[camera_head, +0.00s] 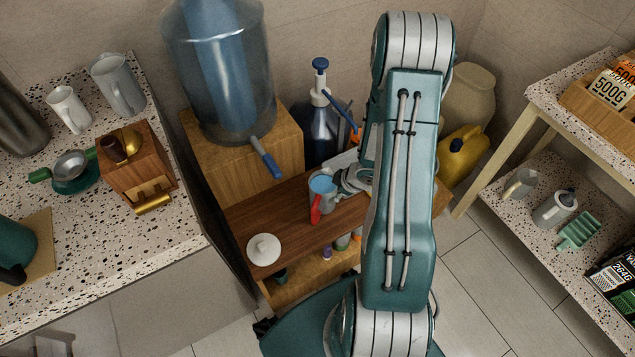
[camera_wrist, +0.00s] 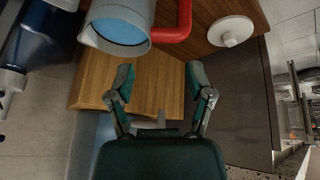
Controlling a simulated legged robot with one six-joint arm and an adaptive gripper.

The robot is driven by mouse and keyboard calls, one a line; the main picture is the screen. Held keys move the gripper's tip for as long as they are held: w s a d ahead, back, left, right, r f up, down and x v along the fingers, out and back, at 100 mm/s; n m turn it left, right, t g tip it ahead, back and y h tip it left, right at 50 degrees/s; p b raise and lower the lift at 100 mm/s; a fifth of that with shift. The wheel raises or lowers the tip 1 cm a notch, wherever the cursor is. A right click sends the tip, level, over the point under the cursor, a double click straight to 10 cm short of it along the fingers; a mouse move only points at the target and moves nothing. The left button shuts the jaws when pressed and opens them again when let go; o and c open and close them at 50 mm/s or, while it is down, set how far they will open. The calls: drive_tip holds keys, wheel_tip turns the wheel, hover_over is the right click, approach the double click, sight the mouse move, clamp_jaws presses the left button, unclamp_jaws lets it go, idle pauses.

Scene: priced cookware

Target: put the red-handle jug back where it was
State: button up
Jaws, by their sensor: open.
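The jug (camera_head: 323,186) is pale grey-white with a blue inside and a red handle (camera_head: 315,209). In the head view it appears upright on the brown wooden cabinet top, its handle toward the front. In the wrist view the jug (camera_wrist: 120,28) is at the top, with its handle (camera_wrist: 182,25) to its right. My gripper (camera_head: 354,180) is just right of the jug in the head view, partly hidden by my arm. In the wrist view my gripper (camera_wrist: 158,78) is open, with nothing between its fingertips and the jug beyond them.
A white round lid (camera_head: 264,249) lies on the cabinet top (camera_head: 272,213). A large water bottle (camera_head: 220,75) with a blue-handled tap stands behind left. A dark blue pump bottle (camera_head: 322,125) and yellow container (camera_head: 462,152) stand behind. A speckled counter (camera_head: 185,235) with cookware is left; shelves are right.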

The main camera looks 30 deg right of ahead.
wheel_tip(320, 180, up, 26)
drive_tip(key=w+a+m+t+h, duration=0.1)
drive_tip(key=w+m+h, duration=0.2)
drive_tip(key=m+h, duration=0.25)
drive_tip(key=s+a+r+m+y, duration=0.2)
drive_tip(key=s+a+r+m, duration=0.1)
drive_tip(key=s+a+r, duration=0.9)
drive_tip(key=s+a, duration=0.3)
drive_tip(key=s, duration=0.1)
drive_tip(key=shift+s+a+r+y, duration=0.35)
drive_tip(key=shift+s+a, duration=0.05)
